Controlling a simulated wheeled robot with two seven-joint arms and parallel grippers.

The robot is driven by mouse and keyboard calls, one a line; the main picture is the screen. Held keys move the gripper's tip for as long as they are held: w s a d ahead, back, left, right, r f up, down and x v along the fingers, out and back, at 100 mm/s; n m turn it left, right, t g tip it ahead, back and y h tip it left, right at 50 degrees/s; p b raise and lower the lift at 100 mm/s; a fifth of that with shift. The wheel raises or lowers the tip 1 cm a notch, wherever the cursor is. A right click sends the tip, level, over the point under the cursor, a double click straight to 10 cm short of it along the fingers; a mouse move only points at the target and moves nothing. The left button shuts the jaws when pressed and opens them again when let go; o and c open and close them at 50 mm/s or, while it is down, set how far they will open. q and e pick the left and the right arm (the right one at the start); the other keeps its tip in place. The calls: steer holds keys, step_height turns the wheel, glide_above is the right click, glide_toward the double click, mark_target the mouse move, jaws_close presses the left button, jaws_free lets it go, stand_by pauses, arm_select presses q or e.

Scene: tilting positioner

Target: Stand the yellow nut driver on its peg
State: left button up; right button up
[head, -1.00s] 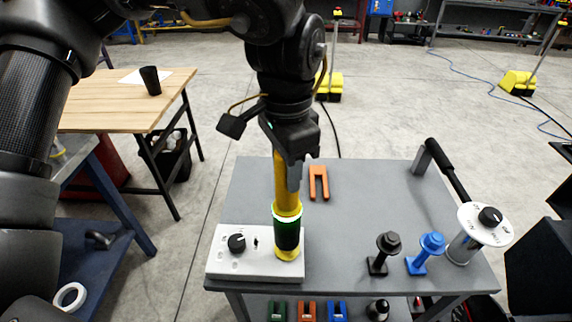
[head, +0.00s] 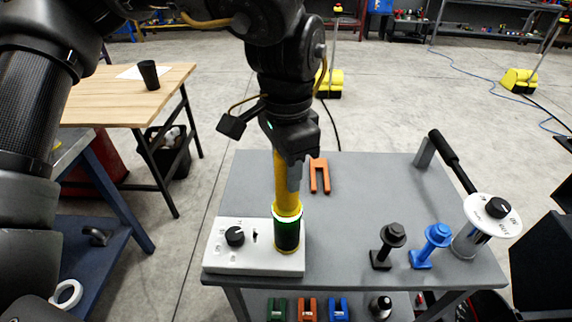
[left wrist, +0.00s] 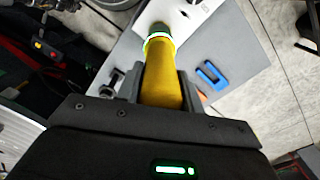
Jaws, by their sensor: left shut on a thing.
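The yellow nut driver (head: 287,187) stands upright, with a bright white-green ring and a black lower end. My left gripper (head: 289,170) is shut on its yellow upper part; the left wrist view shows the yellow handle (left wrist: 161,84) between the jaws. The black end is over the yellow peg base (head: 287,251) on the white box (head: 255,262), with only a thin yellow rim showing below it. The peg itself is hidden, so I cannot tell if the driver is fully down. My right gripper is not in view.
The white box has a black knob (head: 234,236) and a small switch left of the driver. An orange forked piece (head: 319,175) lies behind on the grey table (head: 350,225). A black post (head: 388,246), a blue post (head: 431,246) and a lever device (head: 474,228) stand right.

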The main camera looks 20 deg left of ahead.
arm_select(q)
steer(key=o, duration=1.7)
steer(key=shift+c, duration=0.2)
steer(key=shift+r+p, duration=2.55)
steer(key=shift+r, duration=1)
